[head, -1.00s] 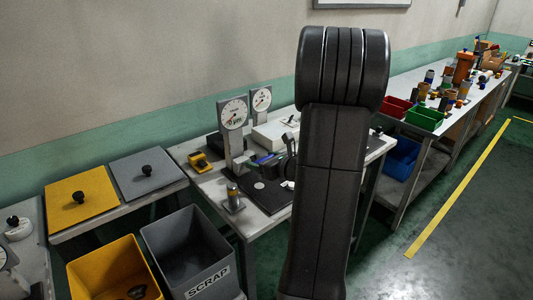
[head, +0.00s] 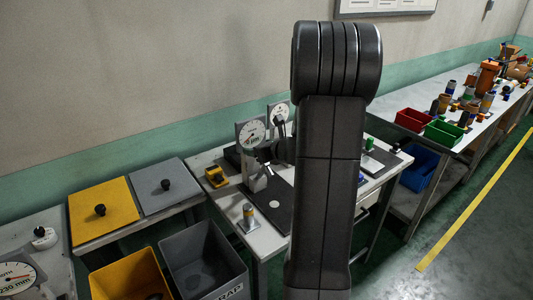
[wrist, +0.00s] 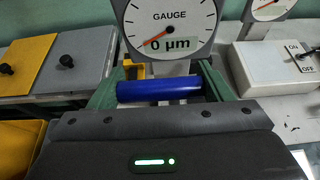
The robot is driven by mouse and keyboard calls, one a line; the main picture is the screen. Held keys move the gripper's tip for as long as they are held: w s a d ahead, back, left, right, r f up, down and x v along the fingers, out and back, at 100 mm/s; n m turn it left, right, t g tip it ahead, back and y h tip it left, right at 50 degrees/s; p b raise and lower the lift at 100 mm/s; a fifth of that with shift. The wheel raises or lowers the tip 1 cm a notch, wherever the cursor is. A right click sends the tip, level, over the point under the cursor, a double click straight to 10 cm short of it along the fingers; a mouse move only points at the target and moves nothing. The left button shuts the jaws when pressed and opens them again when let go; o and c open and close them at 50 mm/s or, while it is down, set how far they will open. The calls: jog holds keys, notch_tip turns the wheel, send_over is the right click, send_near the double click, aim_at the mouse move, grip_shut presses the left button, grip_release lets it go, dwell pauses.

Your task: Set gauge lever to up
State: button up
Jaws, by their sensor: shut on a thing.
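The gauge (wrist: 168,22) has a round white dial reading 0 µm at the top middle of the wrist view. In the head view the gauge (head: 251,132) stands on the bench, left of my arm. My gripper (wrist: 158,90) shows two green fingers just below the dial, shut on a blue cylinder (wrist: 158,91) that lies level between them. I cannot tell whether this cylinder is the gauge lever's handle. No other lever on the gauge is clear to see. In the head view my gripper is mostly hidden by my arm.
A second dial (wrist: 268,5) and a white ON/OFF switch box (wrist: 278,68) stand to the right. Yellow (head: 103,209) and grey (head: 164,186) lidded panels are at the left. A grey scrap bin (head: 205,262) and a yellow bin (head: 130,280) stand in front.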

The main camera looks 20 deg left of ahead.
jog(key=shift+w+a+r, duration=0.15)
jog(key=shift+w+a, duration=0.3)
jog(key=shift+a, duration=0.15)
jog(key=shift+w+a+r, duration=0.15)
jog(key=shift+w+a, duration=0.3)
jog(key=shift+a, duration=0.1)
jog(key=o, duration=1.4)
jog(key=shift+f, duration=0.1)
jog(key=b+v, duration=0.1)
jog(key=v, duration=1.3)
jog(key=shift+w+a, duration=0.1)
